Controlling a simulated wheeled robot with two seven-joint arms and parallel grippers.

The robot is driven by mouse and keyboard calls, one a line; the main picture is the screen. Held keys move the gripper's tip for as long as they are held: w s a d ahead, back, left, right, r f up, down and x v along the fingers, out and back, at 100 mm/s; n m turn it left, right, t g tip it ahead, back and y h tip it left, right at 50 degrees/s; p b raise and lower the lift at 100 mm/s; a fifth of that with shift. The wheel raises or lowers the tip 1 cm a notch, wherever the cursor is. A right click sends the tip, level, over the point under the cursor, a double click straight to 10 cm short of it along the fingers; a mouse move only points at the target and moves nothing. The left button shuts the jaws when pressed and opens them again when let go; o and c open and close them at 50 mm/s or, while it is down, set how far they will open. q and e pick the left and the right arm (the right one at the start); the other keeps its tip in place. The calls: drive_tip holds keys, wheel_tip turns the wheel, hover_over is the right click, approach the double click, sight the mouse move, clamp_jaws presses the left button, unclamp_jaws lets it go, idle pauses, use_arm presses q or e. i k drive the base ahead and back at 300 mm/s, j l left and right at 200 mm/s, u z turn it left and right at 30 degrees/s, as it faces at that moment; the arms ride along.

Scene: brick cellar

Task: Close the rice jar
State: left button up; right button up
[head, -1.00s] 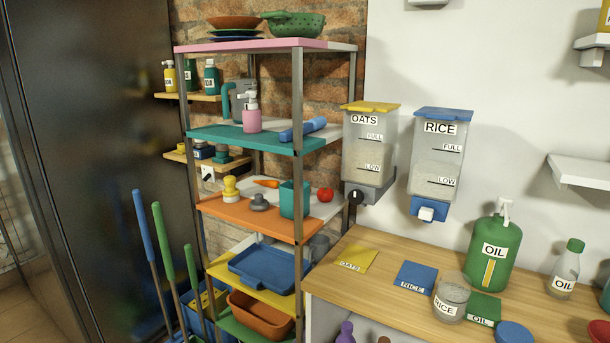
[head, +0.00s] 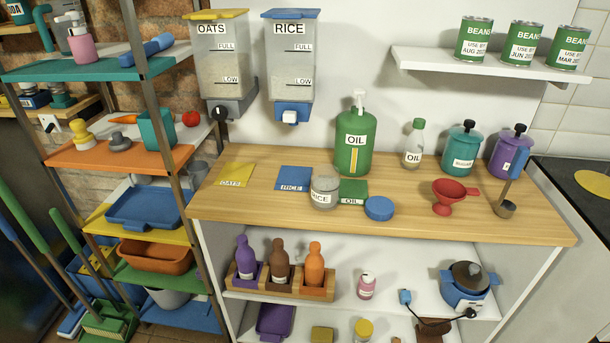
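The rice jar (head: 325,193) is a small clear jar with a RICE label and pale contents. It stands upright and open on the wooden counter, between the blue RICE mat and the green OIL mat. A round blue lid (head: 379,208) lies flat on the counter to the right of the jar, apart from it. Neither of my grippers is in the head view.
The counter (head: 430,220) also holds a green oil pump bottle (head: 355,143), a small oil bottle (head: 413,145), a red funnel (head: 445,196) and two canisters. A blue RICE dispenser (head: 290,60) hangs above.

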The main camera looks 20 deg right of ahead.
sight(325, 178)
drive_tip(key=z, duration=1.3)
